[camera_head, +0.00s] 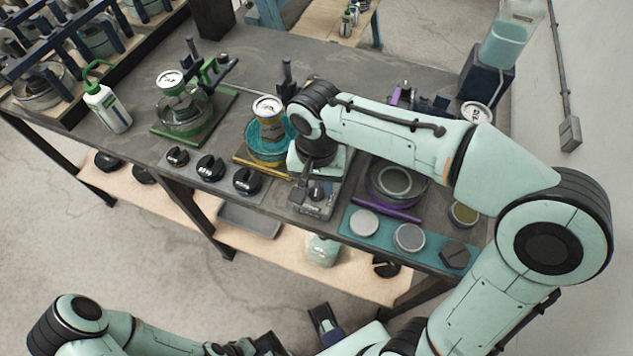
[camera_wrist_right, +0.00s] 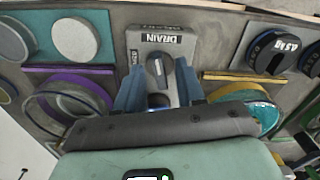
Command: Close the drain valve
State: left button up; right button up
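The drain valve is a grey block with a dark knob, on the front part of the workbench. In the right wrist view the knob (camera_wrist_right: 160,70) has a white pointer mark, and the block carries a "DRAIN" label (camera_wrist_right: 162,38) and smaller lettering at its side. The knob also shows in the head view (camera_head: 317,193). My right gripper (camera_wrist_right: 159,88) is open, with one blue finger on each side of the knob; whether they touch it is unclear. It partly hides the block in the head view (camera_head: 312,180). My left arm is low at the bottom left; its gripper (camera_head: 247,346) is cut off and unclear.
Left of the valve are black weights (camera_head: 210,167) and a yellow bar (camera_head: 262,168). Right of it are a purple ring-shaped stand (camera_head: 395,185) and a teal strip (camera_head: 385,236) with round discs. A can (camera_head: 268,108) stands behind left. A lower shelf (camera_head: 290,262) runs below.

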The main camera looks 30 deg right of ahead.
grip_shut()
pick_arm(q)
jog(key=shift+r, duration=0.1)
pick_arm(e)
jog(key=shift+n, duration=0.3)
jog(key=n+p, duration=0.1)
jog(key=n, duration=0.1)
jog(key=shift+r+n, duration=0.1)
jog(key=shift+n, duration=0.2)
jog(key=n+p, duration=0.1)
jog(key=n, duration=0.3)
jog(key=shift+n, duration=0.3)
jog(key=n+p, duration=0.1)
jog(key=n, duration=0.3)
pick_arm(q)
jog(key=shift+w+r+p, duration=0.2)
jog(key=shift+w+r, duration=0.05)
jog(key=shift+r, duration=0.45)
jog(key=shift+w+r+p, duration=0.2)
jog(key=shift+w+r, duration=0.05)
jog(key=shift+r, duration=0.45)
jog(key=shift+w+r+p, duration=0.2)
jog(key=shift+w+r, duration=0.05)
jog(key=shift+r, duration=0.45)
pick_arm(e)
jog(key=shift+n, duration=1.7)
